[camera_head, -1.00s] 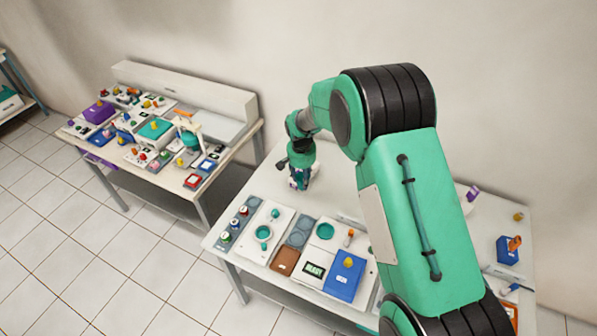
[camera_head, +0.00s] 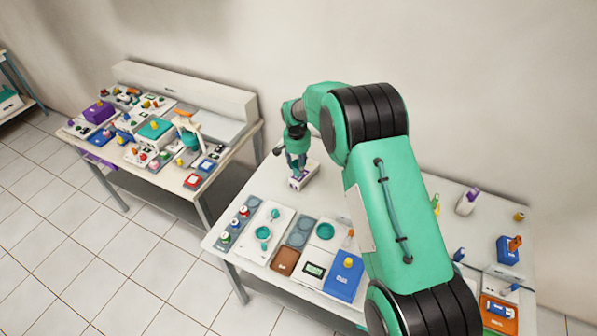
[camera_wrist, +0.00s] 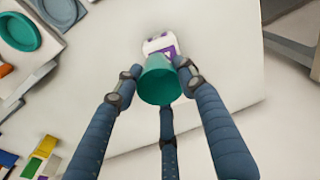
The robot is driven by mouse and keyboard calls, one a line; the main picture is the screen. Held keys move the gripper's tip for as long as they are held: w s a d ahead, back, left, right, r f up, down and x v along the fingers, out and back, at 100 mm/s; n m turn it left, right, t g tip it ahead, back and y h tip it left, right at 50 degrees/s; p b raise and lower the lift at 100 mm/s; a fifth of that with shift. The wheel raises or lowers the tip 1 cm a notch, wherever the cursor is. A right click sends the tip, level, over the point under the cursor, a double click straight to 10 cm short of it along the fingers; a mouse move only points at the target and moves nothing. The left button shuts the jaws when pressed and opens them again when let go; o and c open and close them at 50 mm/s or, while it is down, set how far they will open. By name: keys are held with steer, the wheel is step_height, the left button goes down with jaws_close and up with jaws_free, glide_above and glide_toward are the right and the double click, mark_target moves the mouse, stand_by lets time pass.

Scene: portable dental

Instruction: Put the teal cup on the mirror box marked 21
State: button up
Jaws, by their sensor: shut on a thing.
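The teal cup (camera_wrist: 160,86) is in my gripper (camera_wrist: 158,72), between its blue-grey fingers, in the wrist view. A small white box with purple marks (camera_wrist: 161,42) shows just past the cup. In the head view this box (camera_head: 306,175) stands on the right-hand table, directly below and beside my gripper (camera_head: 297,165). Its number is too small to read. I cannot tell whether the cup touches the box. In the head view the fingers mostly hide the cup.
The table (camera_head: 258,188) is bare around the box. Nearer me stand a white tray (camera_head: 282,218) with teal round parts, a brown pad (camera_head: 284,262) and a blue box (camera_head: 345,283). A second, cluttered table (camera_head: 230,155) stands at the left.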

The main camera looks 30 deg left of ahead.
steer(key=shift+f, duration=0.1)
steer(key=shift+f, duration=1.65)
steer(key=shift+f, duration=0.2)
steer(key=o, duration=0.8)
steer(key=shift+r, duration=0.15)
step_height(320, 180, up, 12)
steer(key=s, duration=0.1)
steer(key=shift+s, duration=0.15)
steer(key=shift+d+r, duration=0.1)
steer(key=shift+d, duration=0.05)
